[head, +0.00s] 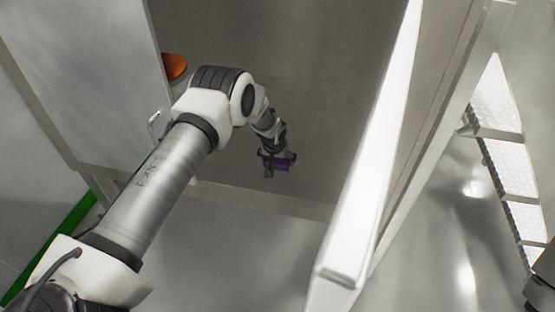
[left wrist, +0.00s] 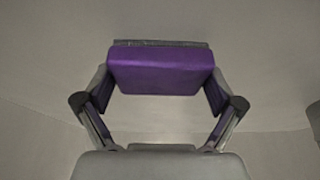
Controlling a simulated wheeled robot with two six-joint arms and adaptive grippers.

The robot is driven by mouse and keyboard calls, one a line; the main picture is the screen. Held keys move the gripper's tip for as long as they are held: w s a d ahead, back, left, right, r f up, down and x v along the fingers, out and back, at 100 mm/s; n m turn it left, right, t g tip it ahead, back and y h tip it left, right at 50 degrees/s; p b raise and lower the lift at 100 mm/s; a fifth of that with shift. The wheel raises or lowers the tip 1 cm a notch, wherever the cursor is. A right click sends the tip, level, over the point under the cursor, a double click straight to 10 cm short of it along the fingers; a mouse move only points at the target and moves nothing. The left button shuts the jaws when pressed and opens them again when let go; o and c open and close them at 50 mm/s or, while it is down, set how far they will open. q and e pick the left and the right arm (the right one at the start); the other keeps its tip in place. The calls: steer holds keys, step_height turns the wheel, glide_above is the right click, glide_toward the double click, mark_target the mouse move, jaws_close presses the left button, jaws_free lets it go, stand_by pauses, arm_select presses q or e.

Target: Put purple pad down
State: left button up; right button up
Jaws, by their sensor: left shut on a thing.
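The purple pad (left wrist: 160,74) is a small block with a grey strip along its far edge. My left gripper (left wrist: 160,98) is shut on it, with one finger at each side in the left wrist view. In the head view the left gripper (head: 275,161) reaches down into a grey compartment, and the purple pad (head: 281,165) shows small and dark between its fingers. I cannot tell whether the pad touches the surface below it. My right gripper is not clearly in view.
A white door panel (head: 372,150) stands on the right of the compartment, and a grey panel (head: 85,80) on the left. An orange round thing (head: 174,66) is partly hidden behind my left arm. White perforated steps (head: 500,125) are at the far right.

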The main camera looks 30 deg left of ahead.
arm_select(q)
steer(key=o, duration=0.8)
steer(key=shift+f, duration=0.1)
steer(key=shift+c, duration=0.2)
steer(key=shift+s+r+p, duration=0.1)
steer(key=shift+r+p, duration=0.2)
steer(key=shift+r, duration=0.2)
steer(key=p+v, duration=0.2)
steer(key=v, duration=0.9)
steer(key=shift+s+r, duration=0.1)
steer(key=shift+r, duration=0.05)
